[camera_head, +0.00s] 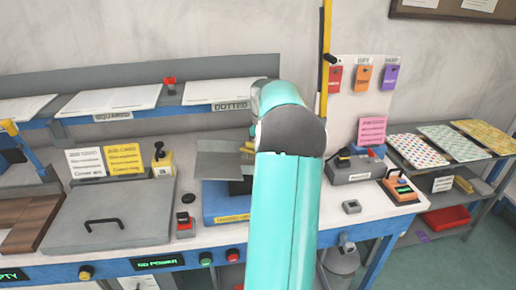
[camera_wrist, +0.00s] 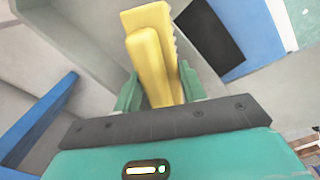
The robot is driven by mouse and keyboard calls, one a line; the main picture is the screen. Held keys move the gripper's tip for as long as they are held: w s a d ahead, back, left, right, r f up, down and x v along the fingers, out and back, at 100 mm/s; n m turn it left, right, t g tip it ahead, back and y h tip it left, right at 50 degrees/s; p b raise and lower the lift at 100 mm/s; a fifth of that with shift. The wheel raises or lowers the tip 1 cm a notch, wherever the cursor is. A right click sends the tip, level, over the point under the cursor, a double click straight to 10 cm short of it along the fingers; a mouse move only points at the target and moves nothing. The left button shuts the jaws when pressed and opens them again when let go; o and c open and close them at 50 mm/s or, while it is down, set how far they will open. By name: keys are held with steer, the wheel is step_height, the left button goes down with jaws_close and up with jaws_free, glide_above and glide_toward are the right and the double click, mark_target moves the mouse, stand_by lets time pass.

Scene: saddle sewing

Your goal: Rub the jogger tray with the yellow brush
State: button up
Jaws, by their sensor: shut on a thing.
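The yellow brush (camera_wrist: 150,55) is held between the green fingers of my gripper (camera_wrist: 159,92) in the wrist view. It points away from the palm, with a ridged edge along its right side. A small yellow part of the brush (camera_head: 248,147) shows beside my teal arm in the head view; my arm hides the gripper there. The jogger tray (camera_head: 216,163) looks like the grey metal tray on the blue base, just left of my arm. Its grey walls (camera_wrist: 75,35) show behind the brush in the wrist view. I cannot tell whether the brush touches it.
The blue base (camera_head: 222,203) bears a yellow label. A grey lidded box (camera_head: 110,215) and a small red-based button unit (camera_head: 184,224) stand to the left. A grey stapler-like device (camera_head: 355,168) stands to the right. A shelf with paper stacks (camera_head: 110,100) runs behind.

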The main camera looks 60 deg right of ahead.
steer(key=shift+s+d+f, duration=0.25)
steer(key=shift+s+d, duration=0.8)
steer(key=shift+s, duration=0.2)
steer(key=shift+w+a+r, duration=0.25)
steer(key=shift+w+a, duration=0.85)
steer(key=shift+w, duration=0.25)
steer(key=shift+w+a+r, duration=0.2)
steer(key=shift+w+a, duration=0.9)
steer(key=shift+w, duration=0.2)
steer(key=shift+w+a+r, duration=0.2)
steer(key=shift+w+a, duration=0.3)
steer(key=shift+w, duration=0.2)
steer(key=shift+w+a+r, duration=0.2)
steer(key=shift+w+a, duration=0.3)
steer(key=shift+w, duration=0.15)
steer(key=shift+w+a+r, duration=0.1)
steer(key=shift+w+a, duration=1)
steer(key=shift+w, duration=0.15)
step_height(320, 180, up, 6)
steer(key=d, duration=0.1)
steer(key=shift+d, duration=0.35)
steer(key=shift+w, duration=0.1)
steer(key=r, duration=0.2)
steer(key=shift+d+r, duration=0.35)
steer(key=shift+d, duration=0.05)
